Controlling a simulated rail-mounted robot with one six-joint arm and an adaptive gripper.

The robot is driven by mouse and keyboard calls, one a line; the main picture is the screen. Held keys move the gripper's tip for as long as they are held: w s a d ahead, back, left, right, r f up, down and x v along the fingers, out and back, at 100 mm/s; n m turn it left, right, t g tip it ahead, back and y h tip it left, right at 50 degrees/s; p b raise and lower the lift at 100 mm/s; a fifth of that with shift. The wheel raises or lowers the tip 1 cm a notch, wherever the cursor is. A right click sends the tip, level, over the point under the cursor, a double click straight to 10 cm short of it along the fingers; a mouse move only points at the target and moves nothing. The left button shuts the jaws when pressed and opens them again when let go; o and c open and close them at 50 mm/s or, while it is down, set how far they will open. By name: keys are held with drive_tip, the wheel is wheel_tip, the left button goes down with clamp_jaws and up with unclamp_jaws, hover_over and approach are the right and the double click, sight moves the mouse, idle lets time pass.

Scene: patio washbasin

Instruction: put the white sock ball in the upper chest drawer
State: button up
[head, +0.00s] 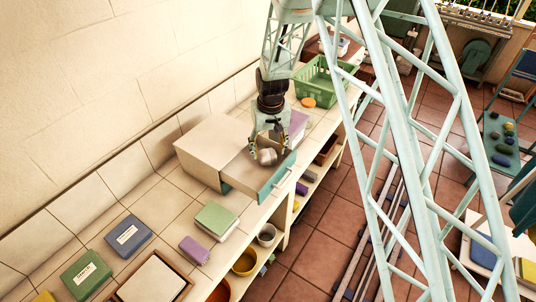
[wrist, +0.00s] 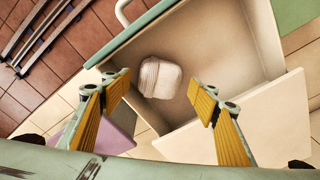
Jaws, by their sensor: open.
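The chest (head: 208,148) is a pale box on the tiled counter, with its teal-fronted drawer (head: 277,178) pulled out. The open drawer (wrist: 215,50) also fills much of the wrist view. The white sock ball (wrist: 160,77) shows inside the drawer's walls, near its front; in the head view the sock ball (head: 267,156) is just below my fingers. My gripper (head: 270,137) is over the drawer. In the wrist view my gripper (wrist: 165,95) has its yellow-padded fingers spread wide, with clear gaps to either side of the ball.
A green basket (head: 322,80) and an orange round item (head: 308,102) stand farther along the counter. A purple item (head: 298,122) is close behind the drawer. Green (head: 216,219), purple (head: 194,250) and blue (head: 128,236) items lie nearer. Shelves run below the counter edge.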

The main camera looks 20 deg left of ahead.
sight(269, 156)
wheel_tip(269, 156, up, 9)
drive_tip(key=b, duration=0.1)
drive_tip(key=shift+s+d+f, duration=0.15)
drive_tip(key=shift+s+d, duration=0.1)
drive_tip(key=shift+s, duration=0.2)
idle(0.7)
idle(0.3)
